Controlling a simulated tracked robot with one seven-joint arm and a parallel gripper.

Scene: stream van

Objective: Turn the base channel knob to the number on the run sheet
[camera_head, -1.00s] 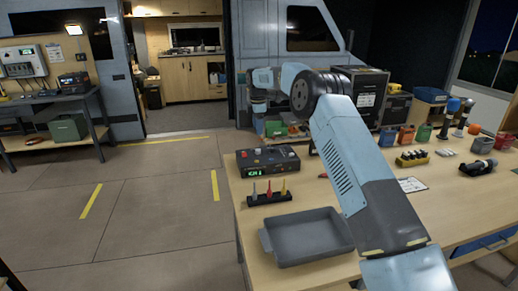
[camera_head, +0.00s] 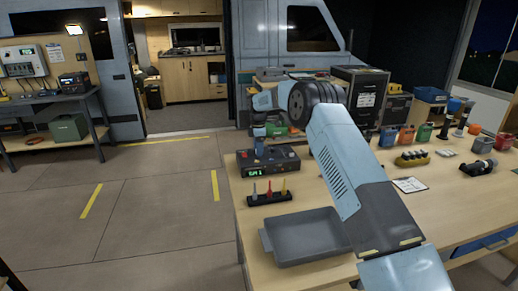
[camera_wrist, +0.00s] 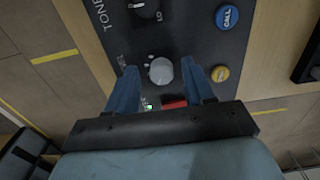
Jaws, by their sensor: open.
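In the head view my gripper (camera_head: 259,147) is just over the box. A white sheet (camera_head: 410,185) lies on the table, perhaps the run sheet; its writing is too small to read. The label by the knob is partly hidden.
Nearby on the panel are a TONE knob (camera_wrist: 148,8), a blue CALL button (camera_wrist: 227,17), a yellow button (camera_wrist: 220,74) and a red part (camera_wrist: 173,102). A tool holder (camera_head: 269,199) and grey tray (camera_head: 305,238) stand in front of the box.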

